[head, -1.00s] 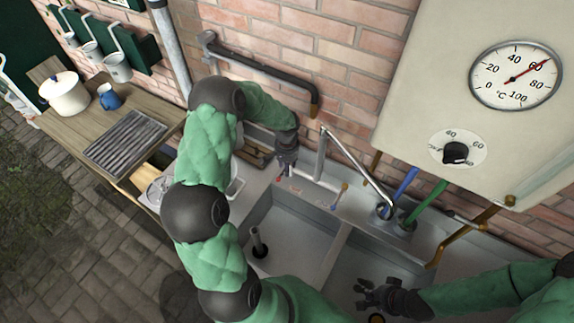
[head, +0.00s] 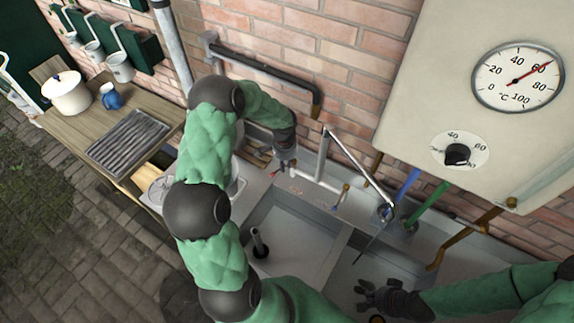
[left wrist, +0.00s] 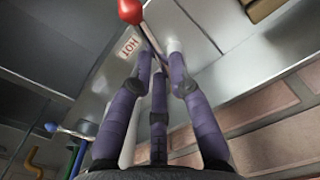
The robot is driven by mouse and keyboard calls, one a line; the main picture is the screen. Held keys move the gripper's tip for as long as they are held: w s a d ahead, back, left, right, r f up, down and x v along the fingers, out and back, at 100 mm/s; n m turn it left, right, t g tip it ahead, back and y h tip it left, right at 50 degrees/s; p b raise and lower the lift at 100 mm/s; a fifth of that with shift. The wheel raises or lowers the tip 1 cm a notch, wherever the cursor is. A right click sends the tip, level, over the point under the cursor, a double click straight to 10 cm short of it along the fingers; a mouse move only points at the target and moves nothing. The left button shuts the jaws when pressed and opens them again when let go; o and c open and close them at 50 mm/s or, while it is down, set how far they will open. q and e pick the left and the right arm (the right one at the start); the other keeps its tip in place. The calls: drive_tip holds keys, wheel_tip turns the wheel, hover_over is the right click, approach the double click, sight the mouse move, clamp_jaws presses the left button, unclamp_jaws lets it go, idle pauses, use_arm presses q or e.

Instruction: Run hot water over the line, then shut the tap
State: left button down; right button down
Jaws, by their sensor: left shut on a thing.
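My left gripper (head: 284,160) is shut on the hot tap's lever at the back wall. In the left wrist view its purple fingers (left wrist: 160,75) close round the lever, whose red knob (left wrist: 130,11) sticks out beside a HOT label (left wrist: 130,47). The other tap lever has a blue knob (left wrist: 51,127). The chrome spout (head: 360,166) reaches right. My right gripper (head: 368,297) is open and empty over the right basin.
A boiler (head: 430,95) with a gauge (head: 517,78) and dial (head: 457,154) hangs above. A wooden table (head: 80,130) with a white pot (head: 67,94) and blue mug (head: 110,97) stands at left.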

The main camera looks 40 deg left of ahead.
use_arm(q)
drive_tip(key=w+a+m, duration=0.1)
drive_tip(key=m, duration=0.2)
drive_tip(key=a+m, duration=0.1)
drive_tip(key=m, duration=0.3)
drive_tip(key=w+a+m+p, duration=0.1)
drive_tip(key=m, duration=0.2)
drive_tip(key=shift+w+a+m, duration=0.25)
drive_tip(key=shift+w+m, duration=0.05)
drive_tip(key=shift+m, duration=0.1)
idle(0.3)
drive_tip(key=c, duration=1.2)
unclamp_jaws()
drive_tip(key=shift+o, duration=0.2)
drive_tip(key=shift+r, duration=0.1)
wheel_tip(320, 180, up, 12)
